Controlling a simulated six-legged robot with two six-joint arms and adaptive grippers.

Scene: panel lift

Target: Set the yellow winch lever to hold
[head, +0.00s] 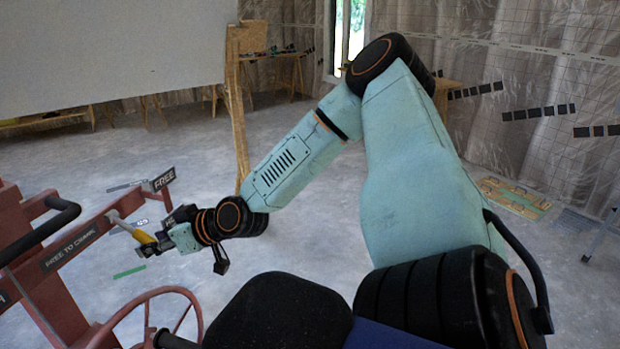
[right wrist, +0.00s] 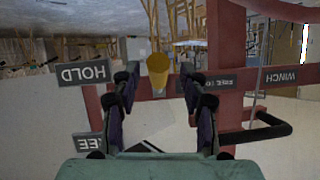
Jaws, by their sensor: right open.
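The yellow winch lever (head: 142,235) sticks out from the red winch frame (head: 88,238) at the left of the head view, on a pale shaft. My right gripper (head: 160,240) is open at the lever's yellow end. In the right wrist view, the yellow end (right wrist: 158,68) appears between the tips of my open right gripper (right wrist: 158,88); contact cannot be told. The HOLD sign (right wrist: 83,72) appears upside down left of it, level with it. The FREE sign (head: 164,179) stands above the lever in the head view. My left gripper is out of view.
A red handwheel (head: 160,292) and a black crank handle (head: 40,233) are close to the lever. A large pale panel (head: 110,45) hangs at the back left beside a wooden post (head: 237,110).

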